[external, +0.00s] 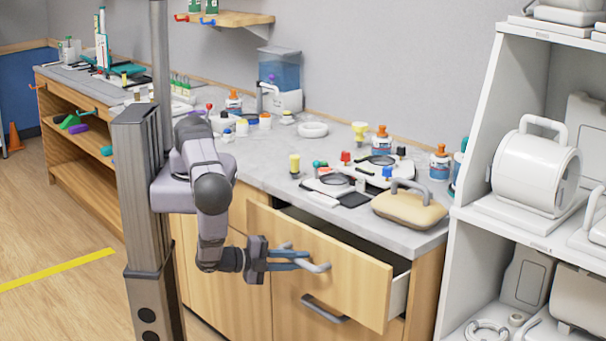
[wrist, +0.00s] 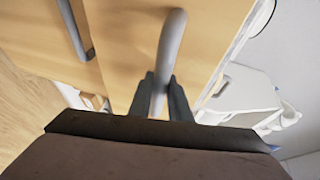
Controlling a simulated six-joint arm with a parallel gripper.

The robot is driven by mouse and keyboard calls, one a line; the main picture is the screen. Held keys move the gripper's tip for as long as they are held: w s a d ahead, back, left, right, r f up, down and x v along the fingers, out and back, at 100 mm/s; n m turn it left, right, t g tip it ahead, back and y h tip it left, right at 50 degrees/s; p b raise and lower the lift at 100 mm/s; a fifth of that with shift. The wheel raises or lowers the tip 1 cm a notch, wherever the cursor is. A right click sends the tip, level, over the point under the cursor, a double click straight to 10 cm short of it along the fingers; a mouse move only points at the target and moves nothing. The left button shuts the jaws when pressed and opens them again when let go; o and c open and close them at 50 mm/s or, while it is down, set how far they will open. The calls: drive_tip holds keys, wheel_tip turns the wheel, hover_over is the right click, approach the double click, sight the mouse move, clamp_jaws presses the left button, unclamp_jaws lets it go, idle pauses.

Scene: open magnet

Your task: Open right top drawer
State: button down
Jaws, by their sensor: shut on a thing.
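The right top drawer (external: 335,268) has a light wood front and stands partly pulled out from the cabinet, with a dark gap behind its front. Its grey bar handle (external: 316,266) sits between the fingers of my gripper (external: 290,260), which is shut on it. In the wrist view the handle (wrist: 170,50) runs down between the two dark fingers of my gripper (wrist: 160,98). The drawer front (wrist: 125,40) fills the middle of that view. The inside of the drawer is mostly hidden.
A lower drawer with a dark handle (external: 325,309) is below. The grey countertop (external: 270,170) above holds bottles, small colored items and a tan case (external: 408,208). A white shelf unit (external: 480,215) stands close on the right. The floor (external: 60,235) at left is clear.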

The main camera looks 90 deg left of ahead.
drive_tip(key=s+d+b, duration=0.4)
drive_tip(key=s+d, duration=1.1)
drive_tip(key=shift+s+d+b, duration=0.3)
drive_tip(key=shift+s+d, duration=0.05)
drive_tip(key=c, duration=1.6)
unclamp_jaws()
drive_tip(key=shift+c, duration=0.2)
